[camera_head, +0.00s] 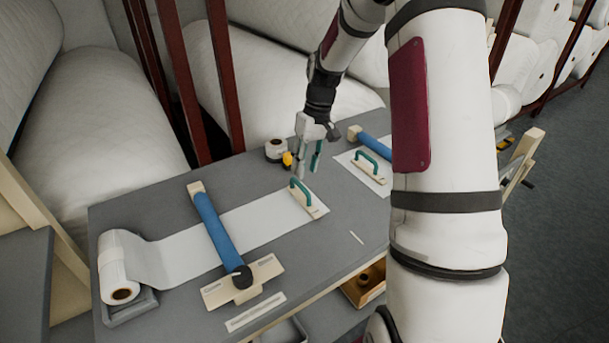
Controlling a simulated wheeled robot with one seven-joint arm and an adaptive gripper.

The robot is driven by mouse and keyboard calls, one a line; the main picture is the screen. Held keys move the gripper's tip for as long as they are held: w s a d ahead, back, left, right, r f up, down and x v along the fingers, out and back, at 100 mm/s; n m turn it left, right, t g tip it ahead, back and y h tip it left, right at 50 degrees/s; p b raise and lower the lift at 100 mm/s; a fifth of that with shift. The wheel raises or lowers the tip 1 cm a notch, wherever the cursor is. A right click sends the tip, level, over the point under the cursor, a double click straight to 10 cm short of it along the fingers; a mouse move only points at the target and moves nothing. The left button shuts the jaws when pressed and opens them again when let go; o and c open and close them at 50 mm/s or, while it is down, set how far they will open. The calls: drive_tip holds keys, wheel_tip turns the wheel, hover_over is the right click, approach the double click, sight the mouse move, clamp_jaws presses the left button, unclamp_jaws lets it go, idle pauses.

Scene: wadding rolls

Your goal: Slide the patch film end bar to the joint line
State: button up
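The patch film (258,224) runs from a white roll (118,268) at the left, under a blue bar (222,238), to a pale end bar (311,209) with a teal handle (299,190). The end bar lies flat on the grey table (345,276). My gripper (309,173) points down above and behind the end bar, with a gap between its fingers. It looks empty and apart from the handle.
A second pale plate with a teal handle (367,161) and another blue bar (374,145) are at the right, partly hidden by my arm. A small roll (275,150) and a yellow item (288,159) stand near my gripper. Large white rolls (110,140) fill the back.

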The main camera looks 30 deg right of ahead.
wheel_tip(320, 180, up, 8)
drive_tip(key=d, duration=0.1)
drive_tip(key=shift+d+f, duration=0.2)
drive_tip(key=shift+d, duration=0.1)
idle(0.4)
